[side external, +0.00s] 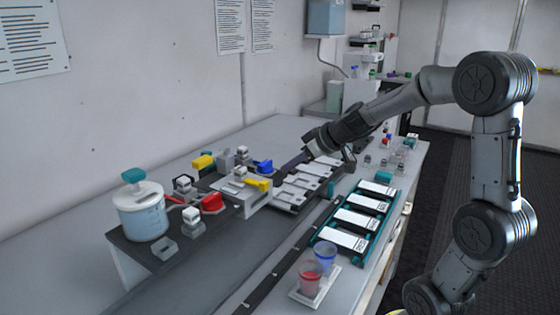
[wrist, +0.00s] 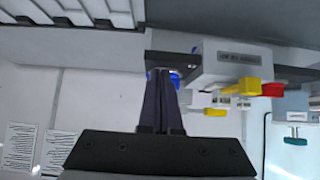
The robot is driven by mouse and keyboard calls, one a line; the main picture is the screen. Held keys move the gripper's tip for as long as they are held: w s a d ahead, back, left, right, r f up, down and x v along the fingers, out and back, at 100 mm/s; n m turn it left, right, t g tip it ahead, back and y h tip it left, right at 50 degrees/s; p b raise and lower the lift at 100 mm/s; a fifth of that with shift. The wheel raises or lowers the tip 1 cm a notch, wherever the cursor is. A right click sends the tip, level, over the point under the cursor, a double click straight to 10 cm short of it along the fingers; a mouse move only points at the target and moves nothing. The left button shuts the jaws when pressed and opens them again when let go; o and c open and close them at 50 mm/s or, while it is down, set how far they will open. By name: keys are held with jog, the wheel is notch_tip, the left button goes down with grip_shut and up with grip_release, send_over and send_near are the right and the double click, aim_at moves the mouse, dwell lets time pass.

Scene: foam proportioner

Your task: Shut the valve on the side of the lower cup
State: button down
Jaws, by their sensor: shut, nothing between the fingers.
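My gripper (side external: 286,167) is shut and empty, its dark fingers slanting down to the bench assembly. In the wrist view the closed fingers (wrist: 160,76) reach toward a blue valve handle (wrist: 175,80), which they partly hide. The blue handle (side external: 264,166) also shows in the side view, just left of the fingertips; I cannot tell whether they touch. A yellow handle (side external: 257,184) is on the front of a white block (side external: 250,202). A red handle (side external: 211,202) and another yellow handle (side external: 203,161) are farther left. I cannot tell which part is the lower cup.
A round tub (side external: 143,218) with a teal knob stands at the left end. A row of grey trays (side external: 296,190) lies right of the block. A teal rack (side external: 352,222) with white-labelled cards and red (side external: 309,280) and blue (side external: 325,258) cups are in front.

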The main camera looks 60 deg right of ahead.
aim_at(271, 165)
jog(key=shift+w+r, duration=0.15)
jog(key=shift+w, duration=1.5)
jog(key=shift+w+d+n+y, duration=0.1)
jog(key=shift+d+n+y, duration=0.15)
jog(key=shift+n+y, duration=0.3)
jog(key=shift+w+d+n+y, duration=0.1)
jog(key=shift+d+n+y, duration=0.1)
jog(key=shift+n+y, duration=0.35)
jog(key=shift+n, duration=0.3)
jog(key=n+y, duration=0.1)
jog(key=d+n+g+y, duration=0.1)
jog(key=n, duration=0.1)
jog(key=shift+w, duration=0.35)
jog(key=n+g+y, duration=0.1)
jog(key=n, duration=0.1)
jog(key=w+n+g+y, duration=0.1)
jog(key=n, duration=0.1)
jog(key=w+d+n+g+y, duration=0.1)
jog(key=n+g+y, duration=0.1)
jog(key=shift+w, duration=0.2)
jog(key=shift+w+a, duration=0.1)
jog(key=shift+w, duration=0.75)
